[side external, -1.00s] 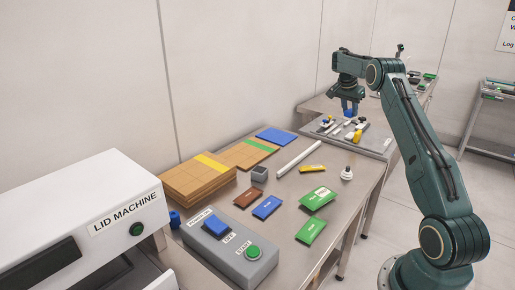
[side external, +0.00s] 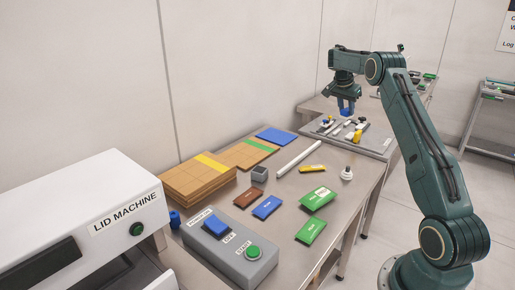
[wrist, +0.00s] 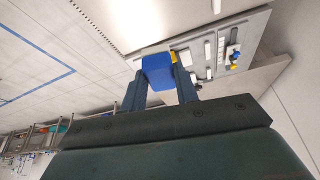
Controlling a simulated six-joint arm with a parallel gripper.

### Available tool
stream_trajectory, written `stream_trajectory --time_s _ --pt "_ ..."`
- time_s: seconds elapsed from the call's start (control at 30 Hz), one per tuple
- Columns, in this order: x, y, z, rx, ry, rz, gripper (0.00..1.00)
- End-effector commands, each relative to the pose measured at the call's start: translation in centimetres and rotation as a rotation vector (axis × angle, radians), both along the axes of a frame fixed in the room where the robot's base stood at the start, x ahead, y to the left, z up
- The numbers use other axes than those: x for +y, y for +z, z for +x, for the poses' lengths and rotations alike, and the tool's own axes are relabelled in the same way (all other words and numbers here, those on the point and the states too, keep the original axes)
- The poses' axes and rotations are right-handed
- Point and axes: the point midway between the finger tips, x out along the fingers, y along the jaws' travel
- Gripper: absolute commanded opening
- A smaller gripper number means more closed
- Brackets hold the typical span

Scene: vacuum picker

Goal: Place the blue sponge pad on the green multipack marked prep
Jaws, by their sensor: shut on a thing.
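My gripper (side external: 347,110) is at the far end, above the grey tool board, shut on a blue block that looks like the blue sponge pad (wrist: 157,68). In the wrist view the pad sits between the two fingertips of my gripper (wrist: 160,82). Two green packs lie flat on the near table: one with a pale label (side external: 319,197) and one in front of it (side external: 310,230). Both are well away from my gripper. Their print is too small to read, so I cannot tell which is marked prep.
The grey tool board (side external: 374,146) carries several small tools. On the near table are a blue pack (side external: 267,207), a brown pack (side external: 247,197), a grey cup (side external: 259,174), a yellow tool (side external: 314,168), a white rod (side external: 298,158), stacked cartons (side external: 196,184) and a control box (side external: 228,262).

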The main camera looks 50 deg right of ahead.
Motion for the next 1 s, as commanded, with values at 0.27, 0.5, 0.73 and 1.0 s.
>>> stream_trajectory --time_s 0.27,0.5,0.73,1.0 --pt "5.3 1.4 1.1 0.004 0.033 0.0 0.08" --pt "10.6 2.4 1.3 0.006 0.063 -0.002 0.08" --pt "15.7 2.9 0.6 0.006 0.091 -0.003 0.08" --pt "21.4 3.1 -1.3 0.003 0.124 -0.002 0.08"
